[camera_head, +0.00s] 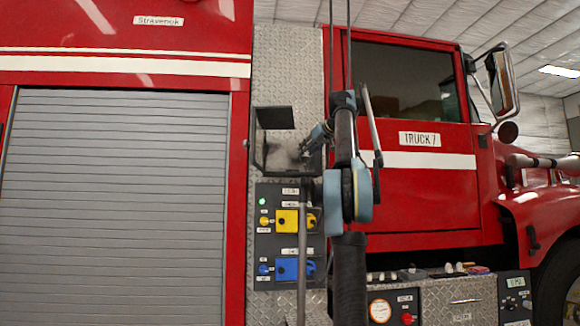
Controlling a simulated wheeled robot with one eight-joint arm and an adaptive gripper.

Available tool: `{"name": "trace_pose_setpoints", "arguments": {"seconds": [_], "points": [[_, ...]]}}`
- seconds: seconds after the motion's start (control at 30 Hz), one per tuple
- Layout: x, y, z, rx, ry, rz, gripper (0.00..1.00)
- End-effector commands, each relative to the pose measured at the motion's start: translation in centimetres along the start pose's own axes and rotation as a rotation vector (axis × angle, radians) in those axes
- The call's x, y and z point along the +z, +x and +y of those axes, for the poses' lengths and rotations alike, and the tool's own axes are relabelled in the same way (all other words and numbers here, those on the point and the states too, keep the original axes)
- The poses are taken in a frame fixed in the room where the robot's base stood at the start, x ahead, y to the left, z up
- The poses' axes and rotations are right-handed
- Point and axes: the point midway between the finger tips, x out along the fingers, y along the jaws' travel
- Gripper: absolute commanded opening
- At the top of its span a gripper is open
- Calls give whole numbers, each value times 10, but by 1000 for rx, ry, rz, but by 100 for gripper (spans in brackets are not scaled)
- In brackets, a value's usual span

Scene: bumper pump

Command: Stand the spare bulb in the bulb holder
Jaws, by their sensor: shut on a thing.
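My gripper (306,150) is small in view, in front of the diamond-plate panel and at the right side of an open black box-like fixture (274,118). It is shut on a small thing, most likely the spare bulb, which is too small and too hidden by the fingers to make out. I cannot tell whether it touches the fixture. I cannot make out the bulb holder for certain; the black fixture may be it.
Below the fixture is a control panel (283,248) with yellow and blue blocks and a lit green lamp. My arm hides its right edge. A ledge (440,296) with small items and more controls is at the lower right. A grey shutter (115,200) fills the left.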

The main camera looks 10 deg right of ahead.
Motion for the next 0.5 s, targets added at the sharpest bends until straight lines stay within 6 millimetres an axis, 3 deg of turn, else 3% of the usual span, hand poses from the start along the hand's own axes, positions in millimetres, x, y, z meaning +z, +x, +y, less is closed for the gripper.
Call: {"name": "trace_pose_setpoints", "arguments": {"seconds": [0.2,0.5], "points": [[-15,36,1,0,-1,1,4],[-31,73,1,0,0,1,4]]}}
